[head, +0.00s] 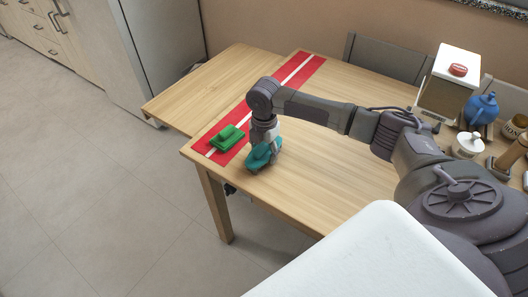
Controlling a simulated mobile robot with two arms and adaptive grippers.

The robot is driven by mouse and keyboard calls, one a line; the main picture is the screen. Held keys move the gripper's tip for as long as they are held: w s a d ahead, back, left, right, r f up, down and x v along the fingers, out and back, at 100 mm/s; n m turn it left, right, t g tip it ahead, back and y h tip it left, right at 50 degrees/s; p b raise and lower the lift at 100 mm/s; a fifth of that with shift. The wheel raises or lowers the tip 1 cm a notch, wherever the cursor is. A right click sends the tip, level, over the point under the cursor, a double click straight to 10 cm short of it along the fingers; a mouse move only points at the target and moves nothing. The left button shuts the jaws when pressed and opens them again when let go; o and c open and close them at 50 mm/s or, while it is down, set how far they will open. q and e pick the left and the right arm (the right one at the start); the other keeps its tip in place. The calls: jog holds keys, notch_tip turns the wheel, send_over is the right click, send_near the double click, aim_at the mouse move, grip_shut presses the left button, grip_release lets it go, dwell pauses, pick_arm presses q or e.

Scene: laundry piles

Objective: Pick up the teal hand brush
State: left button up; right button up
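The teal hand brush (261,157) is at the near left part of the wooden table, just right of the red strip. My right gripper (264,146) points down at the brush from above, and its fingers overlap the brush in the picture. The fingertips are too small and partly hidden to tell whether they are closed on it. I cannot tell whether the brush rests on the table or is slightly raised. My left gripper is not in view.
A green object (227,138) lies on the red strip (288,80), left of the brush. The wooden table (290,185) is clear in front. A white box (447,82), blue teapot (481,109) and white lidded pot (467,145) stand at the right. A grey chair (385,58) is behind.

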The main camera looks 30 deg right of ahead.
jog(key=c, duration=0.4)
jog(key=shift+r, duration=0.15)
jog(key=shift+r, duration=0.6)
notch_tip(320, 180, up, 3)
jog(key=shift+f, duration=0.15)
jog(key=s+r, duration=0.2)
jog(key=s, duration=0.2)
jog(key=s+r, duration=0.2)
jog(key=s, duration=0.1)
jog(key=s+r, duration=0.3)
jog(key=s, duration=0.1)
jog(key=shift+s+a, duration=0.1)
jog(key=shift+s, duration=0.25)
